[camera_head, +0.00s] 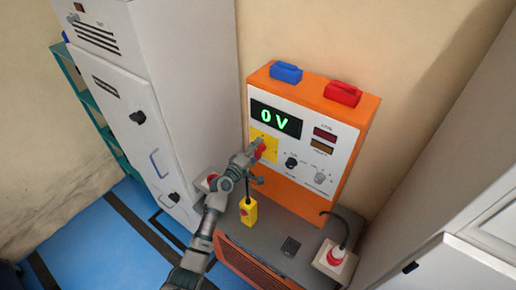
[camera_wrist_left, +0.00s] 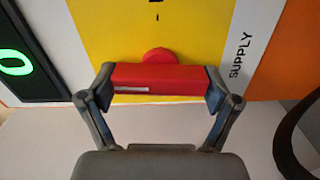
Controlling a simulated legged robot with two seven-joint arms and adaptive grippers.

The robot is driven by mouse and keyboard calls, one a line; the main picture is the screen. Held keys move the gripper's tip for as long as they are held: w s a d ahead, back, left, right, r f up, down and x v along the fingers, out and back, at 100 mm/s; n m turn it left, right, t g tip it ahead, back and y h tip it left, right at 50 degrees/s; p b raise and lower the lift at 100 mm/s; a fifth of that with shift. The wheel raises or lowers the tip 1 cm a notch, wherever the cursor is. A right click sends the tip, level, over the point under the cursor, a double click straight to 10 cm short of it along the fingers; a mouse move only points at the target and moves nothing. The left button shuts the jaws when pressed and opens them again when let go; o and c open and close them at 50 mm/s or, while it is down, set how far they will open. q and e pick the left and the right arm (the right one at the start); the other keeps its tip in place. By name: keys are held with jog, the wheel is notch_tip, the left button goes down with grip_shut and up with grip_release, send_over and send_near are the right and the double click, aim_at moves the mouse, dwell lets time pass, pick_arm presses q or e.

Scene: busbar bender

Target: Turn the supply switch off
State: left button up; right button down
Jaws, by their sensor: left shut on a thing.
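The supply switch is a red rotary handle (camera_head: 261,151) on a yellow plate (camera_head: 268,137) on the front of the orange-framed supply unit (camera_head: 333,113). In the left wrist view the red handle (camera_wrist_left: 158,78) lies level across the picture, with a round red part behind it and a white mark near its left end. The word SUPPLY stands at the yellow plate's (camera_wrist_left: 190,30) right. My left gripper (camera_head: 257,154) is shut on the handle, one finger at each end in the left wrist view (camera_wrist_left: 160,80). The display (camera_head: 275,118) reads 0 V in green. My right gripper is not in view.
Blue (camera_head: 286,72) and red (camera_head: 343,93) blocks sit on top of the unit. A yellow box with a red button (camera_head: 248,211) hangs on a cable below the gripper. White cabinets flank the unit on both sides.

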pick_arm(q)
jog(key=shift+a+f+n, duration=0.1)
jog(key=shift+n, duration=0.5)
jog(key=o, duration=0.9)
jog(key=shift+w+f, duration=0.1)
jog(key=shift+w, duration=0.05)
jog(key=v, duration=1.2)
